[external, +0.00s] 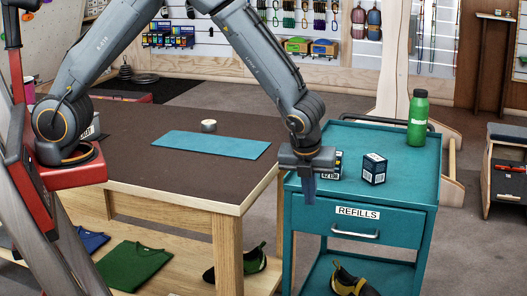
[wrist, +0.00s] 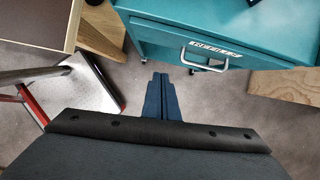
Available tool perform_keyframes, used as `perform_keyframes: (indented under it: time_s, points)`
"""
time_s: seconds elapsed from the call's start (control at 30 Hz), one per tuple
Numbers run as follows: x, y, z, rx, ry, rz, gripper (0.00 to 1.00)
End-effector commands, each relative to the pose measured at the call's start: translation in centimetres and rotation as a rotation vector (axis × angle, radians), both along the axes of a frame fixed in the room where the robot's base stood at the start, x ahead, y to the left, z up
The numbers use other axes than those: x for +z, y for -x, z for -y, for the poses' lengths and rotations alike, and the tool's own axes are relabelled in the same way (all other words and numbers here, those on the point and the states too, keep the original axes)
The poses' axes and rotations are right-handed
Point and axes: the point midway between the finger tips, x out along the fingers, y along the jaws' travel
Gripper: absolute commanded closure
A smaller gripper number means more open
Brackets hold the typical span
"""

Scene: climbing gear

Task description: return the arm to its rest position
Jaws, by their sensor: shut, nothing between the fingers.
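My gripper (external: 309,188) points down at the left front edge of the teal cart (external: 405,172) in the external view. Its fingers are shut with nothing between them. In the wrist view the closed fingers (wrist: 160,85) show over the grey floor, in front of the cart's drawer (wrist: 215,45). My arm reaches from its red base mount at the left, over the brown-topped table, to the cart.
A green bottle (external: 418,118) and a dark blue box (external: 374,169) stand on the cart; another small box (external: 338,165) is partly hidden behind my gripper. The table (external: 130,135) holds a blue mat (external: 212,145) and a small round tin (external: 208,126).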

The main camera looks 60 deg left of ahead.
Motion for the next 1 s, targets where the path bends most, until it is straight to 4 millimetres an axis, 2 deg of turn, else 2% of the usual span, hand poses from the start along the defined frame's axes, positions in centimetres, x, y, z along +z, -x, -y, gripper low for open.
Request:
perform_keyframes:
  time_s: [0.07, 0.17, 0.3, 0.4, 0.5, 0.6, 0.77, 1.0]
  points:
    - [1.0, 1.4, -2.4, 0.165, 0.052, 0.014, 1.0]
    - [2.4, 4.6, -6.3, 0.498, 0.15, 0.043, 1.0]
    - [4.2, 10.6, -11.4, 1.069, 0.294, 0.092, 1.0]
    - [5.1, 14.8, -14.0, 1.46, 0.376, 0.129, 1.0]
    - [5.6, 18.4, -15.6, 1.794, 0.434, 0.16, 1.0]
    - [5.8, 21.0, -16.5, 2.035, 0.469, 0.182, 1.0]
    - [5.9, 22.8, -17.0, 2.217, 0.492, 0.2, 1.0]
    - [5.9, 22.9, -17.0, 2.222, 0.492, 0.2, 1.0]
